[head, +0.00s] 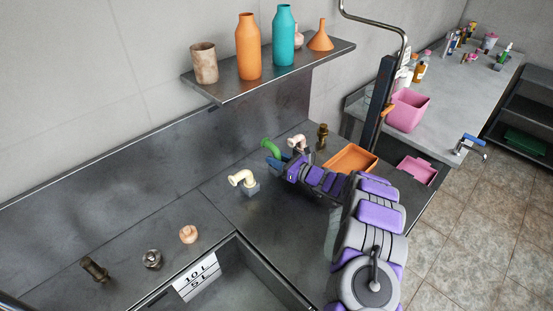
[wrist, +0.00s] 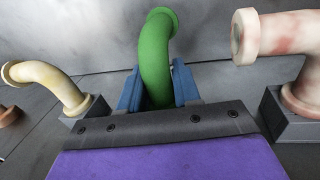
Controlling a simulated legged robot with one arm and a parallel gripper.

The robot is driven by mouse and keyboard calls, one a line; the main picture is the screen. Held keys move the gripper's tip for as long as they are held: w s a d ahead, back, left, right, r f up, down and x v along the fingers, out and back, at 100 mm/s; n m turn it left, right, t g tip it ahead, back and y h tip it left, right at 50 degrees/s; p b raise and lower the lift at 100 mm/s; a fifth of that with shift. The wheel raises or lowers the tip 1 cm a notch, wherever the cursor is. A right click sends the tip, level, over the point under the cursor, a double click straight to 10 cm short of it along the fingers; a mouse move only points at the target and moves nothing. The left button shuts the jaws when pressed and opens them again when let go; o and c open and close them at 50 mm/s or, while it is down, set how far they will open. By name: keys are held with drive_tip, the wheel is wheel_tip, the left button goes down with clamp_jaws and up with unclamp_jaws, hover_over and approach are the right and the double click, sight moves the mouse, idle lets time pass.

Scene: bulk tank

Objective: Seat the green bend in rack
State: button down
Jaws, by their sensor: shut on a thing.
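The green bend (head: 271,146) is a curved pipe elbow near the back wall of the counter. In the wrist view the green bend (wrist: 156,60) stands between the two blue fingers of my gripper (wrist: 158,90), which is shut on it. In the head view my gripper (head: 273,162) reaches it from the right. Its flanged end points up and away from the wrist; its lower end is hidden by my gripper. A cream bend (head: 241,178) stands in a grey block (head: 252,190). A second pale bend (head: 298,141) stands behind my gripper. Whether the green bend touches a block cannot be seen.
An orange tray (head: 350,159) and a brass fitting (head: 322,135) lie to the right. A shelf (head: 275,72) with bottles hangs above. Small fittings, including a peach one (head: 188,234), stand by the sink at the left. The counter between is clear.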

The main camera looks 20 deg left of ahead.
drive_tip(key=shift+w+r, duration=0.1)
drive_tip(key=shift+r, duration=0.9)
idle(1.2)
drive_tip(key=shift+f, duration=0.8)
idle(0.6)
drive_tip(key=shift+f+b, duration=0.25)
drive_tip(key=shift+b, duration=0.05)
